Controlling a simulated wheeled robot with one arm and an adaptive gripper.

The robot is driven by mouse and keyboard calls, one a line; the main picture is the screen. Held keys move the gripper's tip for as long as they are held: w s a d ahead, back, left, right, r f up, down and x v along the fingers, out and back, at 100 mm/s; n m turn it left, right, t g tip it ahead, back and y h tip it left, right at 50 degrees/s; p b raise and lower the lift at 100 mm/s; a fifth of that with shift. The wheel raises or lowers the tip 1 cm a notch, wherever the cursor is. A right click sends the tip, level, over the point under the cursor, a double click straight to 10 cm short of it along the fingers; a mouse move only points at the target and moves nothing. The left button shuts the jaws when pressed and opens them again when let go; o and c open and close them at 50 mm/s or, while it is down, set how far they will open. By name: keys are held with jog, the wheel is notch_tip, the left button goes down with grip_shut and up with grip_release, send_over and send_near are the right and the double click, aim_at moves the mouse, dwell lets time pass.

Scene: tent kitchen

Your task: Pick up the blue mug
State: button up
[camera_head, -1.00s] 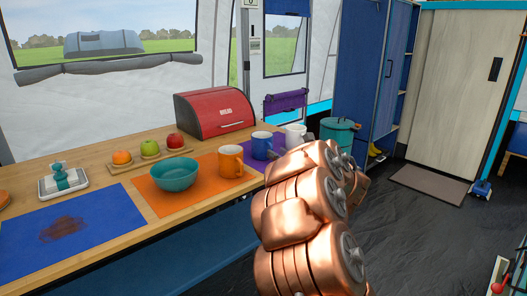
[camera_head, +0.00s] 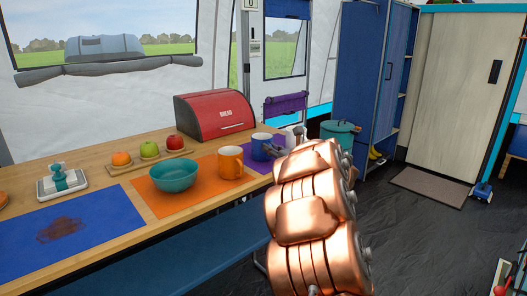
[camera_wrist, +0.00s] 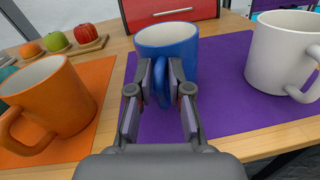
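The blue mug (camera_wrist: 180,42) stands upright on a purple mat (camera_wrist: 222,92), its white inside showing. In the wrist view its handle points toward me. My gripper (camera_wrist: 160,100) is open, with one finger on each side of the handle; I cannot tell whether either finger touches it. In the head view the blue mug (camera_head: 262,146) is partly covered by my gripper (camera_head: 280,150), and my copper-coloured arm hides much of the right end of the table.
An orange mug (camera_head: 231,161) stands close on the left, on an orange mat (camera_head: 150,190) with a teal bowl (camera_head: 174,174). A white mug (camera_wrist: 278,50) stands close on the right. A red bread box (camera_head: 212,115) is behind. The table edge is in front.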

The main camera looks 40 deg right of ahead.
aim_at(272, 139)
grip_shut()
jog(key=shift+r, duration=0.1)
dwell(0.4)
jog(key=shift+r+p, duration=0.7)
jog(key=shift+r, duration=0.9)
jog(key=shift+s+a+r, duration=0.1)
jog(key=shift+s+r, duration=0.05)
jog(key=shift+s, duration=0.05)
jog(key=s+a+p, duration=0.1)
jog(key=s+a, duration=0.2)
jog(key=s, duration=0.4)
jog(key=s+a+r+p, duration=0.1)
jog(key=s+a, duration=0.2)
jog(key=s, duration=0.3)
jog(key=shift+s+a+r, duration=0.15)
jog(key=shift+s+a, duration=0.2)
jog(key=shift+s, duration=0.05)
jog(key=shift+s, duration=0.15)
dwell(0.7)
